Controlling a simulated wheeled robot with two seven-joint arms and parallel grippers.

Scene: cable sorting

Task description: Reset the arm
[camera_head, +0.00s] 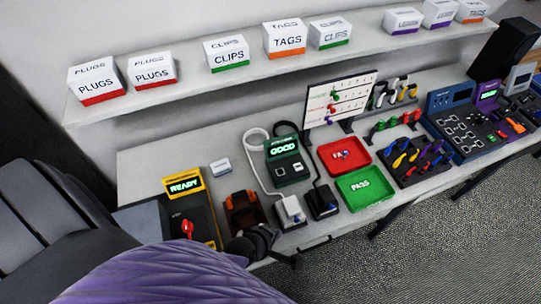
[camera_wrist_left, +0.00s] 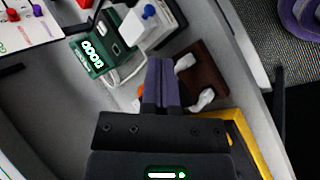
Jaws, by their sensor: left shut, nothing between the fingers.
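My left arm comes in from the bottom left of the head view, in a purple cover. My left gripper (camera_head: 262,238) is at the table's front edge, in front of the brown holder (camera_head: 243,213). In the left wrist view the gripper's fingers (camera_wrist_left: 161,85) are together with nothing between them. The brown holder (camera_wrist_left: 205,75) is just beyond them, with white pieces by it. The green tester (camera_head: 284,160) reading GOOD stands behind; it also shows in the left wrist view (camera_wrist_left: 92,52). My right gripper is not in view.
A yellow and black READY box (camera_head: 190,205) stands left of the holder. A red tray (camera_head: 344,155), a green PASS tray (camera_head: 361,187) and a tool tray (camera_head: 415,160) lie to the right. A shelf (camera_head: 190,97) above carries labelled boxes. Bare table shows at the back left.

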